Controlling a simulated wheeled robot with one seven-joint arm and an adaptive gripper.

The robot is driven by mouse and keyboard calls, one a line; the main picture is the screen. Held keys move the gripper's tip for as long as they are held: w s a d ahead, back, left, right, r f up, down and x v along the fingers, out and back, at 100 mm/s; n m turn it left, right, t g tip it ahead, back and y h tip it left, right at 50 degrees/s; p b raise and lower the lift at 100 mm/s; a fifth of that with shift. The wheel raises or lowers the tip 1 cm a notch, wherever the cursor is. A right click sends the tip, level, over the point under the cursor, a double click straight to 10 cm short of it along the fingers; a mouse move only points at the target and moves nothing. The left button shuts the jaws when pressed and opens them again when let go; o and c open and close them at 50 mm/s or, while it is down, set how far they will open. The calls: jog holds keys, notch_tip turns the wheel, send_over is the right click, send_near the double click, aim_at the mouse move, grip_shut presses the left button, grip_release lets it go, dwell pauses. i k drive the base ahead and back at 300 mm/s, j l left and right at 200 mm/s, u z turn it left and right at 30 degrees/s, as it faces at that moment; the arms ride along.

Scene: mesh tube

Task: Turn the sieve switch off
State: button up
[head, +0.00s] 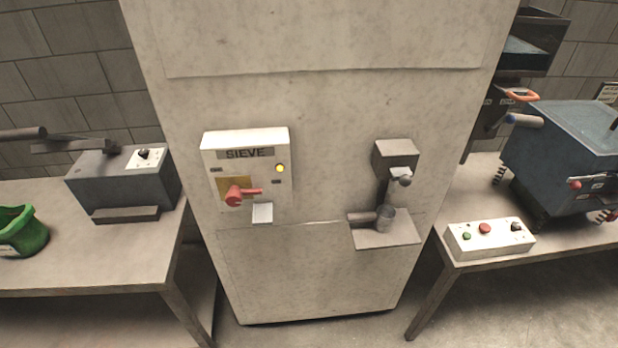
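The sieve switch box (210,160) is a pale panel labelled SIEVE on the front of a tall grey cabinet. Its red rotary handle (236,195) sits on a yellow plate, with the lever pointing to the right. A yellow lamp (280,168) at the right of the box looks lit. Small dark labels beside the handle and lamp are too small to read. A small light tag (262,213) hangs at the lower edge of the box. My gripper is not in this view, so its state does not show.
A grey spout unit (395,153) and a small shelf with a metal cup (385,217) stick out right of the switch. Left table (100,275) holds a green bucket (22,232) and dark machine (120,183). Right table holds a button box (490,240) and blue-grey machine (560,150).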

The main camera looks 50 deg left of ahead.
aim_at(234, 197)
jog(key=k+l+u, duration=0.15)
jog(key=u, duration=2.35)
jog(key=i+l+u, duration=0.1)
jog(key=i, duration=0.25)
